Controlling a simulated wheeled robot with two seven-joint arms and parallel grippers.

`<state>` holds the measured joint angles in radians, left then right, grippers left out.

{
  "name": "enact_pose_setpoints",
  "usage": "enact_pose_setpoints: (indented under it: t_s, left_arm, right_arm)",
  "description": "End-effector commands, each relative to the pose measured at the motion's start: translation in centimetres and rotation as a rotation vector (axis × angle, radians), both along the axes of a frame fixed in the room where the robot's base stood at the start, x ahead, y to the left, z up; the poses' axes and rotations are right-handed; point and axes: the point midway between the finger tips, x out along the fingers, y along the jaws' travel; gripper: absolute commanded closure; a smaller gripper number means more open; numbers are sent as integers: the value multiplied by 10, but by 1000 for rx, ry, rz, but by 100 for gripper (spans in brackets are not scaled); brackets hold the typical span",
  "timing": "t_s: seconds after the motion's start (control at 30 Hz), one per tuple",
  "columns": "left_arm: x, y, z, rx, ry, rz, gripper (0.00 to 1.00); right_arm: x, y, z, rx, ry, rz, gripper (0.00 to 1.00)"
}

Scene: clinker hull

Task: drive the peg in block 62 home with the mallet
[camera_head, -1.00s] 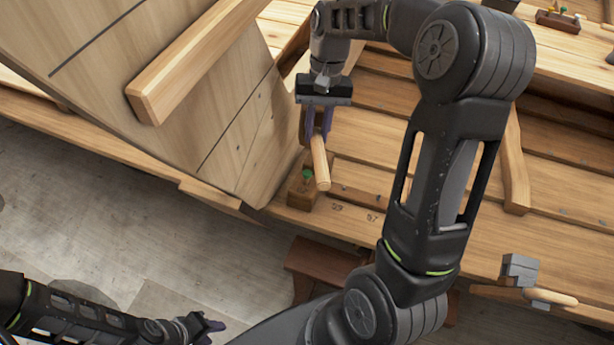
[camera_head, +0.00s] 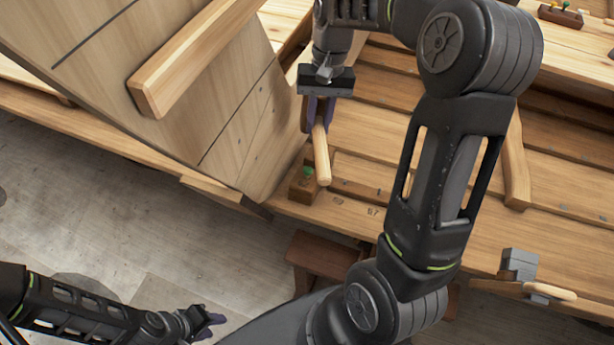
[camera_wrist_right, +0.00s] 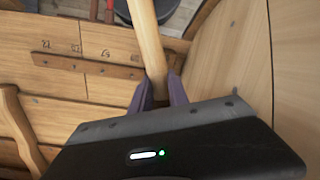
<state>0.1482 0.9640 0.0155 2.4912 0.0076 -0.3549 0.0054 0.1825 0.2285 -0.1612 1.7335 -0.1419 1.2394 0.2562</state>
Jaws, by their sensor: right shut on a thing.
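The mallet's pale wooden handle (camera_head: 322,158) is held in my right gripper (camera_head: 319,112), which is shut on it; the handle points down toward the front of the bench. It also shows in the right wrist view (camera_wrist_right: 148,45), running up between the purple fingers (camera_wrist_right: 161,92). The mallet's head cannot be made out clearly. A small brown block (camera_head: 301,190) with a green-topped peg (camera_head: 308,172) stands just left of the handle's end. The block's number is not readable, and the handle seems apart from the peg. My left gripper (camera_head: 212,320) is low at left, far from the bench; its opening is unclear.
A planked hull side (camera_head: 225,130) with a long wooden bar (camera_head: 195,60) rises left of the block. A grey clamp-like thing (camera_head: 519,264) lies at the bench's right front. A small rack with coloured pegs (camera_head: 560,15) stands at the back right. Floor is clear at lower left.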

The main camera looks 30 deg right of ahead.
Motion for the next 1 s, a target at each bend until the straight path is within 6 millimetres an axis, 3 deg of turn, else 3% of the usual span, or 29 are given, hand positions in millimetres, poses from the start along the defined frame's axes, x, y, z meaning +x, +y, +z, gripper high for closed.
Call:
enact_pose_setpoints:
  t_s: [0.03,0.43,1.0]
  left_arm:
    - [0,0,-1,0,0,0,64]
    - [0,0,1,0,0,0,64]
    - [-3,1,18,6,8,3,64]
  right_arm:
    - [-3,3,-7,4,14,4,100]
    - [-3,3,-7,5,16,4,100]
    - [-2,4,-30,85,150,21,100]
